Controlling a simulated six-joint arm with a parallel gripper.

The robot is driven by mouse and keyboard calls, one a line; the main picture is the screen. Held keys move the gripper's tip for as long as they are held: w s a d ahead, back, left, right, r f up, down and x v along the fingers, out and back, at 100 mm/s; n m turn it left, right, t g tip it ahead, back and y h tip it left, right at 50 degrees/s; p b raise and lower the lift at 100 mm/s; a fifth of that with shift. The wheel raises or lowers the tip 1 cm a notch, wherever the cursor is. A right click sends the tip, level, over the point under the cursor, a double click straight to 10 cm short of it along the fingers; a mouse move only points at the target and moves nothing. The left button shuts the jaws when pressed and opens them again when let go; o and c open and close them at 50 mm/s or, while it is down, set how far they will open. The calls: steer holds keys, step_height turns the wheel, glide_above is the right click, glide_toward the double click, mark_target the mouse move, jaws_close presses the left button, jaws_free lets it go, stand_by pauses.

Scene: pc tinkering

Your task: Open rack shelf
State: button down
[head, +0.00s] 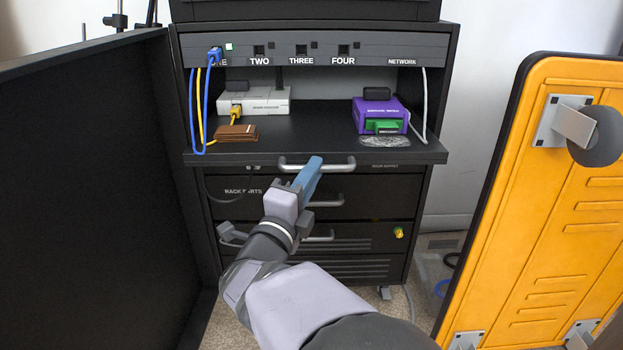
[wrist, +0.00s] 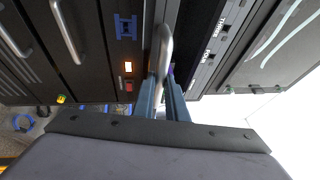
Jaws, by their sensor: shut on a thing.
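The black rack shelf (head: 310,125) sticks out from the rack front in the head view. Its silver bar handle (head: 335,164) is below the shelf's front edge. The exact finger contact is partly hidden.
A white box (head: 255,101), a purple box (head: 380,113) and a brown wallet (head: 237,133) sit on the shelf. Blue and yellow cables hang at its left. A dark panel (head: 95,180) stands left, an orange panel (head: 560,210) right. Drawers with handles (head: 325,202) are below.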

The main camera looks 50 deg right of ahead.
steer(key=shift+r, duration=0.15)
steer(key=c, duration=1.8)
jaws_free()
steer(key=shift+o, duration=0.2)
